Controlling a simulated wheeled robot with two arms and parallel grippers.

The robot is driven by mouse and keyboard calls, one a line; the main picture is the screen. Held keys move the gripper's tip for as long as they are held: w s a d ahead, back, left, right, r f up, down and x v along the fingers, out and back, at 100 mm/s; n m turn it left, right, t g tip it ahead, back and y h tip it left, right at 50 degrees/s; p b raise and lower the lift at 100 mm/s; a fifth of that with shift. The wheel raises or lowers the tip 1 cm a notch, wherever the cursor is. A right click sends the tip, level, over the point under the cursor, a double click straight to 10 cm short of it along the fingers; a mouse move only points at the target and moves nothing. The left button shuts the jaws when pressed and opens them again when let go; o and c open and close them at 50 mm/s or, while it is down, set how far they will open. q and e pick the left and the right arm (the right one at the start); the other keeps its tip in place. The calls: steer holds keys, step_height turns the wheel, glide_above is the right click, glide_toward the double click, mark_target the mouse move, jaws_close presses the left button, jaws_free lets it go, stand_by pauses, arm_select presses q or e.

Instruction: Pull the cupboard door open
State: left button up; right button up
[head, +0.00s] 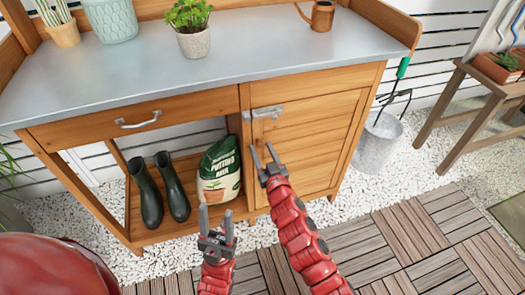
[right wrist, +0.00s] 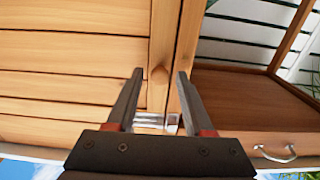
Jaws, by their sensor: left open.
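The cupboard door (head: 318,135) is a slatted wooden panel at the right of the potting bench. It looks shut. A silver latch handle (head: 264,112) sits at its upper left corner. My right gripper (head: 264,160) is open in front of the door's left edge, below the handle in the head view. I cannot tell contact. My left gripper (head: 217,225) is open and empty, low before the bench.
The bench top (head: 150,65) holds potted plants and a copper can (head: 322,14). Boots (head: 172,185) and a potting mix bag (head: 219,172) stand on the open lower shelf. A metal bucket (head: 377,140) stands right of the bench. The decking (head: 420,235) in front is clear.

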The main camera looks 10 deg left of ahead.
jaws_close()
stand_by(1.2)
